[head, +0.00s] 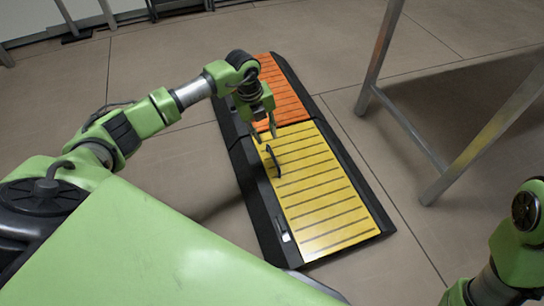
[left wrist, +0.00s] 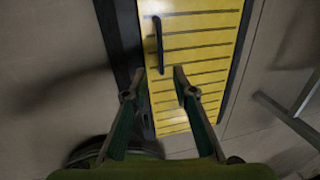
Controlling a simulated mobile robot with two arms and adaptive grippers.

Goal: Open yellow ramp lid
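The yellow ramp lid (head: 318,200) lies flat in a dark ramp frame (head: 255,205) on the floor; it also shows in the left wrist view (left wrist: 200,45). A thin black handle (head: 273,161) stands near the lid's left edge, and I see it in the left wrist view (left wrist: 158,42) too. My left gripper (head: 265,132) is above the lid's far left corner, close to the handle. In the left wrist view (left wrist: 160,75) its two fingers are apart with nothing between them, and the handle is just beyond the tips. My right gripper is out of view.
An orange lid (head: 285,95) lies in the frame's far half. A metal stand (head: 370,70) with slanted legs is on the tiled floor to the right. A small light-coloured latch or plate (head: 285,238) sits on the frame's near left side. Floor between ramp and stand is clear.

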